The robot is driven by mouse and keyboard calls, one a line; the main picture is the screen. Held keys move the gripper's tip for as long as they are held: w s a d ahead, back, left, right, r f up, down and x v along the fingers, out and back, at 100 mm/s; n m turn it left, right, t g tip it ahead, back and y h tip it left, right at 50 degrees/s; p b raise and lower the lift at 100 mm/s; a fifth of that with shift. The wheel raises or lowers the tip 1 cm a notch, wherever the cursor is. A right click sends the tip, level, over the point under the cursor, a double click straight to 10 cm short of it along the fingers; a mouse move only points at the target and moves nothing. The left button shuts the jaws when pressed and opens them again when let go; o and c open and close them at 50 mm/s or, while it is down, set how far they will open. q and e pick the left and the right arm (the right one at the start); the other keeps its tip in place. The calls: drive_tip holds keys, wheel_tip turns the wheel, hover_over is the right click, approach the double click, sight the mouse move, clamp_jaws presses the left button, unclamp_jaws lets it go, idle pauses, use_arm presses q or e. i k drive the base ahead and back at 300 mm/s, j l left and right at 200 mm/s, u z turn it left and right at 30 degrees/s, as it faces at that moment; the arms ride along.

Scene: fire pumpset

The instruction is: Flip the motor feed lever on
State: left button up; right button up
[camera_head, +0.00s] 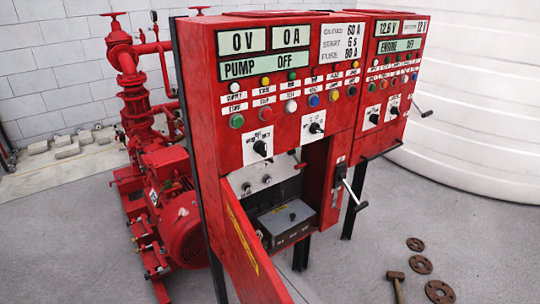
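A red pump control cabinet (215,125) stands in the middle, with its display reading 0 V, 0 A and PUMP OFF. A lever (351,190) with a pale shaft and black grip sits on the red front just right of the open compartment, slanting down and right. A second, smaller lever (423,112) sticks out at the right side of the cabinet, also slanting down. I cannot read a label that tells which one is the motor feed lever. Neither of my grippers shows in the head view.
The lower cabinet door (248,258) hangs open toward me, exposing a compartment with a dark grey box (285,221). A red pump and motor (178,215) stand at left. A hammer (396,284) and rusty flanges (421,264) lie on the floor. A white tank (478,110) is behind right.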

sight(298, 162)
drive_tip(key=l, duration=0.45)
drive_tip(key=i+l+u, duration=0.1)
drive_tip(key=l, duration=0.3)
drive_tip(key=i+l, duration=0.1)
drive_tip(key=l, duration=0.3)
drive_tip(key=i+l+u, duration=0.15)
drive_tip(key=l, duration=0.25)
drive_tip(key=i+l+u, duration=0.1)
drive_tip(key=i+l, duration=0.3)
drive_tip(key=i+l+u, duration=0.1)
drive_tip(key=i+l, duration=0.3)
drive_tip(key=l, duration=0.25)
